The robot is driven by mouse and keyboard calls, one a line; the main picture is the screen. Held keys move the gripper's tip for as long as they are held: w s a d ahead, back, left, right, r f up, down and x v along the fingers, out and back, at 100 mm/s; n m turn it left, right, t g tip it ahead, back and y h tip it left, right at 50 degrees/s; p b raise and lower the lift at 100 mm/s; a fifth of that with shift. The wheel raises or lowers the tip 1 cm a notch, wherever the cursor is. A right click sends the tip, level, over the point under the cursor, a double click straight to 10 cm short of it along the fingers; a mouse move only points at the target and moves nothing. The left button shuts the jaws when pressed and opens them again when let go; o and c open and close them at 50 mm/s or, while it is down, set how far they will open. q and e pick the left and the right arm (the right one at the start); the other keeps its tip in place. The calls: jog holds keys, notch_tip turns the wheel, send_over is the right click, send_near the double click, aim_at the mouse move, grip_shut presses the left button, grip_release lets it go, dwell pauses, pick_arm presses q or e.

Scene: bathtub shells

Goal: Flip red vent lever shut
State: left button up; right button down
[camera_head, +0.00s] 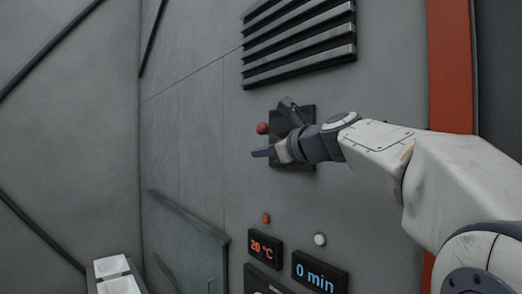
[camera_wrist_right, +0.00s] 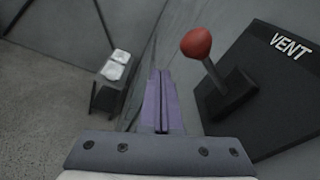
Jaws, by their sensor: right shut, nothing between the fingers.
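The vent lever has a red ball knob (camera_head: 262,128) on a dark stem, and it stands out from a black plate (camera_head: 307,125) on the grey wall. In the right wrist view the red knob (camera_wrist_right: 196,43) is at the upper right, its stem tilted down to a dark base, with "VENT" lettered on the plate (camera_wrist_right: 285,85). My right gripper (camera_head: 258,153) is in front of the plate, just below the knob in the head view. Its fingers (camera_wrist_right: 162,100) are shut and empty, to the left of the lever in the wrist view. My left gripper is out of view.
A slatted vent (camera_head: 300,42) is on the wall above the plate. Below are an orange button (camera_head: 266,218), a white button (camera_head: 320,239), a "20 °C" display (camera_head: 265,248) and a "0 min" display (camera_head: 320,272). A stand with white trays (camera_head: 112,267) is at lower left.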

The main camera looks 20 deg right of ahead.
pick_arm(q)
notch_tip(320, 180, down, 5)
jog(key=b, duration=0.3)
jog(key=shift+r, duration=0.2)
pick_arm(e)
jog(key=f+v, duration=0.1)
jog(key=v, duration=0.8)
jog(key=shift+s+d+r, duration=0.15)
jog(key=shift+s+d, duration=0.15)
jog(key=shift+d, duration=0.2)
